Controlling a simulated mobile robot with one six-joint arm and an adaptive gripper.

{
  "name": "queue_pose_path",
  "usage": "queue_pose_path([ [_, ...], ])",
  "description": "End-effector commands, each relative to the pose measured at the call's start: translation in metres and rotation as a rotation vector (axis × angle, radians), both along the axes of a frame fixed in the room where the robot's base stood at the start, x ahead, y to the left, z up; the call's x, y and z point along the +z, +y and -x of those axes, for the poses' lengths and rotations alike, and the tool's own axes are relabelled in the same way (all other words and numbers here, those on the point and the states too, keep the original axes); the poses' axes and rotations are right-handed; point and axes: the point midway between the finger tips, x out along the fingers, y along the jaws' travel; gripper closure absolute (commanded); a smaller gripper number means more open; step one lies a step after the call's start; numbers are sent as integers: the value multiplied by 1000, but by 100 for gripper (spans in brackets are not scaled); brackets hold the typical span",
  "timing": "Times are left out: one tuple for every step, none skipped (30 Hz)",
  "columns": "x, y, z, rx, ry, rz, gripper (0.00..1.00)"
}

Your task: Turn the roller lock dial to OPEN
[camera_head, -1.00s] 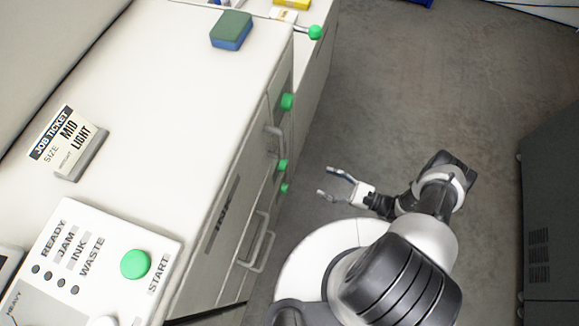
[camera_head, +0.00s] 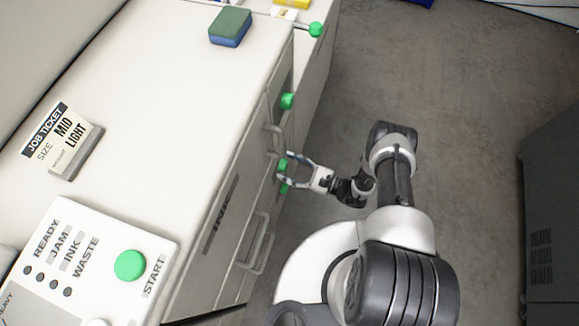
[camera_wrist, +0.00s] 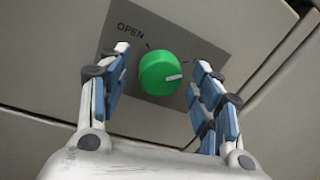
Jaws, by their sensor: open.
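The roller lock dial is a round green knob (camera_wrist: 160,72) on a grey plate (camera_wrist: 128,45) in the wrist view. The word OPEN is printed at the plate's upper left. The knob's pale pointer mark faces right, away from that word. My gripper (camera_wrist: 158,75) is open, with one finger on each side of the knob and a visible gap at both sides. In the head view my gripper (camera_head: 283,172) reaches the cabinet front at a green knob (camera_head: 282,165), which its fingers partly cover.
Other green knobs sit on the cabinet front, one above (camera_head: 287,101) and one at the far corner (camera_head: 316,29). Bar handles (camera_head: 262,243) stick out nearby. A job ticket (camera_head: 62,140), a sponge (camera_head: 230,28) and a START button panel (camera_head: 95,262) are on top.

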Motion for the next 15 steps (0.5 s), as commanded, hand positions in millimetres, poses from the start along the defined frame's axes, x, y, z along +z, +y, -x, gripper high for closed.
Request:
queue_pose_path([
  [0, 0, 0, 0, 0, 0, 41],
  [0, 0, 0, 0, 0, 0, 41],
  [0, 0, 0, 0, 0, 0, 41],
  [0, 0, 0, 0, 0, 0, 42],
  [0, 0, 0, 0, 0, 0, 44],
  [0, 0, 0, 0, 0, 0, 47],
  [0, 0, 0, 0, 0, 0, 49],
  [0, 0, 0, 0, 0, 0, 51],
  [0, 0, 0, 0, 0, 0, 53],
  [0, 0, 0, 0, 0, 0, 55],
  [0, 0, 0, 0, 0, 0, 57],
  [0, 0, 0, 0, 0, 0, 60],
  [0, 0, 0, 0, 0, 0, 62],
  [0, 0, 0, 0, 0, 0, 64],
  [0, 0, 0, 0, 0, 0, 67],
])
